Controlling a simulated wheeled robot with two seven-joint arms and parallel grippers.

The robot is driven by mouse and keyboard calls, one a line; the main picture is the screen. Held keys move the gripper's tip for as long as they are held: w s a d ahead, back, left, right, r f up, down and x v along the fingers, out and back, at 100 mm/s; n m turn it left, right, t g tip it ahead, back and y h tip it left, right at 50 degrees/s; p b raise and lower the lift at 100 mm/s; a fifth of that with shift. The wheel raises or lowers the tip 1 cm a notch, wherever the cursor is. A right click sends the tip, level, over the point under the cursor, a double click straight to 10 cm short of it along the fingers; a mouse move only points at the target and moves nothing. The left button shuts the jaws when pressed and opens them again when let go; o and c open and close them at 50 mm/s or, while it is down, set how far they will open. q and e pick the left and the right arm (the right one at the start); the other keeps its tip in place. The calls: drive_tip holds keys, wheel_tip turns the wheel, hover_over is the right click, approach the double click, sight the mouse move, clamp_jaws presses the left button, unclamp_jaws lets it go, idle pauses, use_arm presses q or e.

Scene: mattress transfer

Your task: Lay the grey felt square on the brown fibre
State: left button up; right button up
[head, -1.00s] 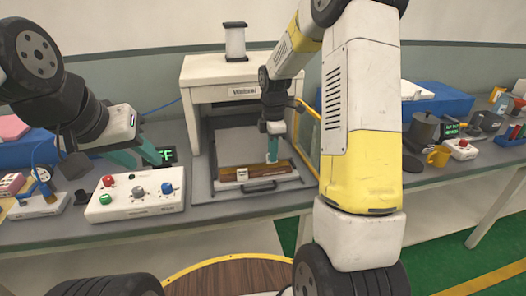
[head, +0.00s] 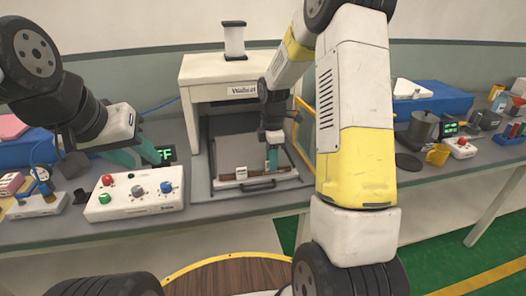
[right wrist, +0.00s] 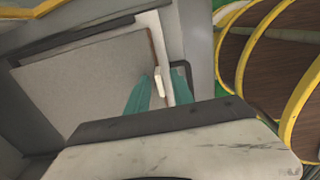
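The grey felt square (head: 245,150) lies in the tray of the white press and reaches close to the tray's front edge. It also shows as a flat grey sheet in the right wrist view (right wrist: 85,80). The brown fibre is largely hidden under it; only a thin brown strip (head: 284,174) shows at the front edge. My right gripper (head: 272,165) is low over the tray's front right part. Its teal fingers stand apart in the right wrist view (right wrist: 165,90), near the felt's edge. My left gripper (head: 150,156) is left of the press, away from the felt; its fingertip gap is unclear.
The white press (head: 225,72) arches over the back of the tray. A white control box (head: 135,205) with coloured knobs stands left of it. A yellow frame (head: 304,125) is on the press's right side. A pot (head: 421,130) and yellow mug (head: 438,155) stand further right.

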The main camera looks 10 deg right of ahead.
drive_tip(key=s+r+m+t, duration=0.1)
drive_tip(key=s+r+m, duration=0.15)
drive_tip(key=r, duration=0.65)
drive_tip(key=s+r+m+t, duration=0.1)
drive_tip(key=s+r+m, duration=0.15)
drive_tip(key=r, duration=0.65)
drive_tip(key=s+a+r+m+t+y, duration=0.1)
drive_tip(key=s+r+m+t, duration=0.1)
drive_tip(key=s+m, duration=0.4)
drive_tip(key=s+a+r+m+t+y, duration=0.1)
drive_tip(key=s+m, duration=0.5)
drive_tip(key=s, duration=0.7)
drive_tip(key=shift+s+r+m+t, duration=0.15)
drive_tip(key=shift+r+m+t, duration=0.25)
drive_tip(key=shift+r+t, duration=0.3)
drive_tip(key=shift+a, duration=0.1)
